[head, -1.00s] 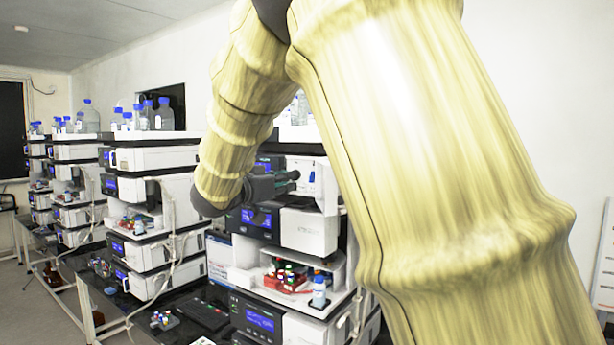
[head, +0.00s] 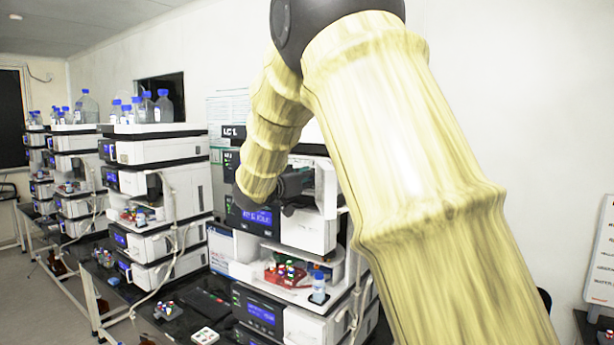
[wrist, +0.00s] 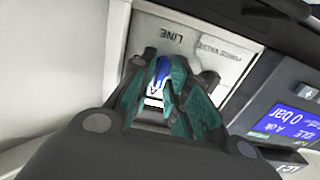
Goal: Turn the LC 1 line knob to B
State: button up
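The LC 1 stack stands in the middle of the head view, with its "LC 1" label (head: 232,132) near the top. My gripper (head: 308,180) is at a module in its upper part; the knob is hidden there. In the wrist view, the blue line knob (wrist: 161,72) sits on a pale panel under the word "LINE", which appears upside down. My gripper's teal-padded fingers (wrist: 163,82) stand on both sides of the knob and look closed on it. A white patch with an "A"-like mark shows between the fingers. The knob's exact pointing is partly hidden.
A blue display (wrist: 287,120) lies right of the knob in the wrist view. Below the gripper, a shelf holds a red vial tray (head: 285,272) and a small bottle (head: 319,288). Other stacks topped with bottles (head: 163,107) stand to the left.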

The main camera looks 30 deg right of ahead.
jog(key=shift+c, duration=0.2)
grip_shut()
jog(key=shift+f+b, duration=0.15)
jog(key=shift+b, duration=0.3)
jog(key=m+b, duration=0.2)
jog(key=b, duration=0.1)
jog(key=shift+f+m+b, duration=0.15)
jog(key=shift+m+b, duration=0.15)
jog(key=shift+m, duration=0.1)
jog(key=m+b, duration=0.2)
jog(key=b, duration=0.1)
jog(key=shift+s, duration=0.1)
jog(key=shift+r+m+b, duration=0.2)
jog(key=shift+m+b, duration=0.1)
jog(key=shift+m, duration=0.1)
jog(key=shift+r, duration=0.1)
